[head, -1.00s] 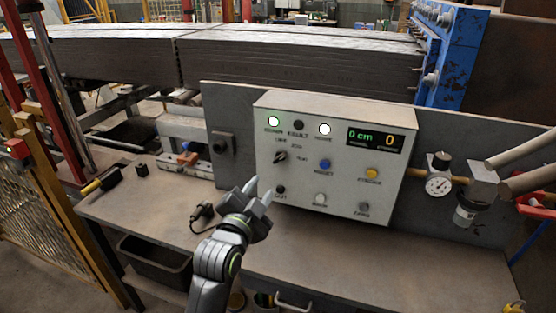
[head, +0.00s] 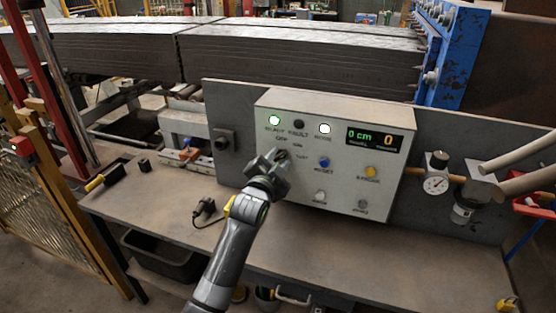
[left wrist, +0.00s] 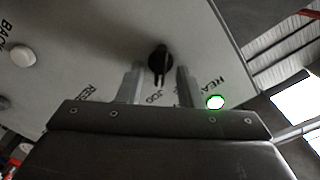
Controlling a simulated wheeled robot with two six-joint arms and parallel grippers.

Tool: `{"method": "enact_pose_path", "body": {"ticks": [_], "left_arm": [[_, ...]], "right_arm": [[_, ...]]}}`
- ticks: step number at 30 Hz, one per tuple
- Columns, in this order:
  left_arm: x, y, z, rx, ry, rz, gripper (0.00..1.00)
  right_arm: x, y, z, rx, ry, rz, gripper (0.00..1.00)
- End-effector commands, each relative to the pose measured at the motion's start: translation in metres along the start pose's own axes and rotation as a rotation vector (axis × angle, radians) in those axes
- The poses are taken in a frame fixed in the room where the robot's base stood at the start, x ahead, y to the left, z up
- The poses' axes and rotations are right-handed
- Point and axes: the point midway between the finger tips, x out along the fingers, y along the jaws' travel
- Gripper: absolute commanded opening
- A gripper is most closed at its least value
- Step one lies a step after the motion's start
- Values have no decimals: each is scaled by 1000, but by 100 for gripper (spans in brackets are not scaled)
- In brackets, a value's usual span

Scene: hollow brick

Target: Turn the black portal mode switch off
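The black portal mode switch (left wrist: 160,58) is a small round knob on the face of the light grey control box (head: 262,112). In the head view my left gripper covers most of it. My left gripper (head: 274,156) is at the box's left part, pointing at the panel. In the left wrist view the gripper (left wrist: 159,82) is open, with one finger on each side of the switch and a gap to it on both sides. A "JOG" label shows between the fingers. The switch's exact setting is hard to tell. My right gripper is not in view.
Near the switch are a lit green lamp (head: 274,120), a dark lamp (head: 299,124), a lit white lamp (head: 325,128) and a blue button (head: 323,162). A yellow button (head: 371,172) and display (head: 375,141) are further right. A gauge (head: 435,184) is beside the box.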

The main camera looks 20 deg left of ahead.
Motion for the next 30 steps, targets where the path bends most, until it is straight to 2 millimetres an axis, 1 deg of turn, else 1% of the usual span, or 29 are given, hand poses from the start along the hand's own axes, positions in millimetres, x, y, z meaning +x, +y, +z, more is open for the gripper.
{"method": "enact_pose_path", "body": {"ticks": [8,15,16,24,30], "left_arm": [[1,0,0,0,0,0,33],[1,0,0,0,0,0,1],[1,0,0,0,0,0,0],[1,0,0,-12,0,0,0],[1,-1,0,-83,0,0,0]], "right_arm": [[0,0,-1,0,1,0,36],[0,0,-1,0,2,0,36],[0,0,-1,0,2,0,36],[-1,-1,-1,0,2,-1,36],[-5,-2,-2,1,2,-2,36]]}}
